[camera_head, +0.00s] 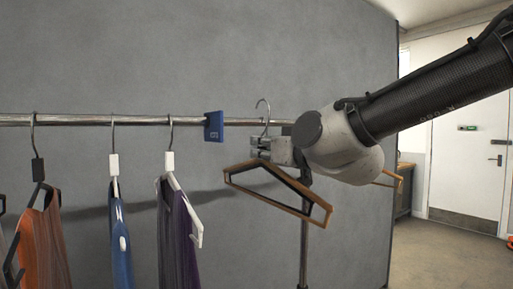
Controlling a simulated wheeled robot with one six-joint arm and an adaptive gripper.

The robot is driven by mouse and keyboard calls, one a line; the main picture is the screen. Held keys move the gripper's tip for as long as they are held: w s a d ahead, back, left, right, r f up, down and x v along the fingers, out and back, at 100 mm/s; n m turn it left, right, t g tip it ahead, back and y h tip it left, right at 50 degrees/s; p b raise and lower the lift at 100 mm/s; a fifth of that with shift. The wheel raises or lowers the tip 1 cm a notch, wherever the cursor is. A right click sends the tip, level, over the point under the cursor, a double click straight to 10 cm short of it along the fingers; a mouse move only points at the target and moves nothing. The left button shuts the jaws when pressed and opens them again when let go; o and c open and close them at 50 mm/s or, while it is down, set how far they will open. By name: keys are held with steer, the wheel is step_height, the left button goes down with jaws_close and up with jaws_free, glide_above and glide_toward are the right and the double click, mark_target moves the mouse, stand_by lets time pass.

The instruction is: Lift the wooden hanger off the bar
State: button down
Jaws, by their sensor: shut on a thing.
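The wooden hanger (318,212) hangs bare and tilted below my gripper (264,148). Its metal hook (263,106) rises above the gripper, with its curve standing higher than the metal bar (75,120) in the picture. I cannot tell whether the hook is in front of the bar or over it. My gripper is shut on the hanger near the base of the hook. The jaws and wrist hide part of the hanger. A similar wooden piece (398,182) shows right of my arm; I cannot tell whether it belongs to the same hanger.
A blue divider (214,126) sits on the bar just left of the hook. Further left hang an orange garment (45,245), a blue one (119,250) and a purple one (185,245). A rack post (304,250) stands below the bar's right end. Open floor lies right.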

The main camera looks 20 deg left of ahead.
steer(key=v, duration=2.6)
